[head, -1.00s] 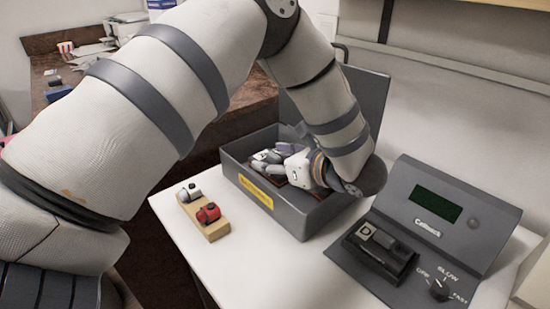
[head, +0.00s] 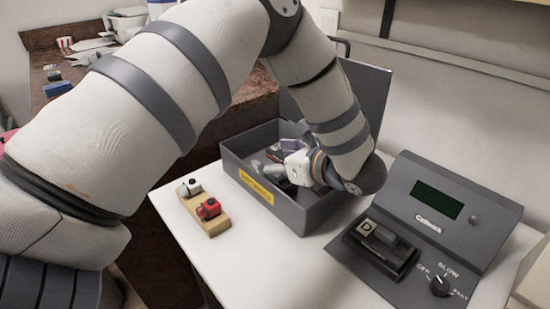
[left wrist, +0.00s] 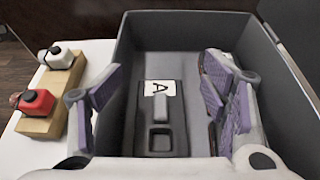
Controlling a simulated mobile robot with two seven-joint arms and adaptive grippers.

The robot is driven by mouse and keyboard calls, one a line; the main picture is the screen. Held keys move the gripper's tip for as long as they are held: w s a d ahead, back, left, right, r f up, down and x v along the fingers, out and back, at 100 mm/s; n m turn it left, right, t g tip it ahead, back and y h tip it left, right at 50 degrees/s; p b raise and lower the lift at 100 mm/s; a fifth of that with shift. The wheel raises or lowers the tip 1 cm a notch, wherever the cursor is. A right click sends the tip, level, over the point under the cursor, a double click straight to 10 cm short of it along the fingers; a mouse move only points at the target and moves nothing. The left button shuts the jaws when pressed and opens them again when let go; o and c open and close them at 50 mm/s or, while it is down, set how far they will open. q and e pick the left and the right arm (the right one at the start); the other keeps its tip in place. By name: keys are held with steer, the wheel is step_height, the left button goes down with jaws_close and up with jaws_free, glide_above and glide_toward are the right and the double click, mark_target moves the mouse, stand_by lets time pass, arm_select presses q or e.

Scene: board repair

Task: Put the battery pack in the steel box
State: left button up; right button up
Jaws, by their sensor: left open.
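The steel box (head: 318,213) is an open grey box with a yellow label on its front and a raised lid behind. My left gripper (head: 274,161) reaches down inside it, open. In the left wrist view a dark battery pack (left wrist: 160,140) with a white "A" label lies on the floor of the box (left wrist: 130,62), between the spread purple-padded fingers and apart from them. In the head view I cannot make this pack out behind the gripper. Another dark pack, marked D (head: 384,240), sits in the grey charger (head: 432,185). My right gripper is not in view.
A wooden block (head: 216,226) with a white and a red knob-like part stands left of the box. The charger, with a dial (head: 440,284), stands right of it. The white tabletop (head: 290,275) is clear in front. A brown counter with clutter lies behind left.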

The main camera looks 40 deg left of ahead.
arm_select(q)
steer(key=v, duration=1.2)
steer(key=shift+r, duration=0.45)
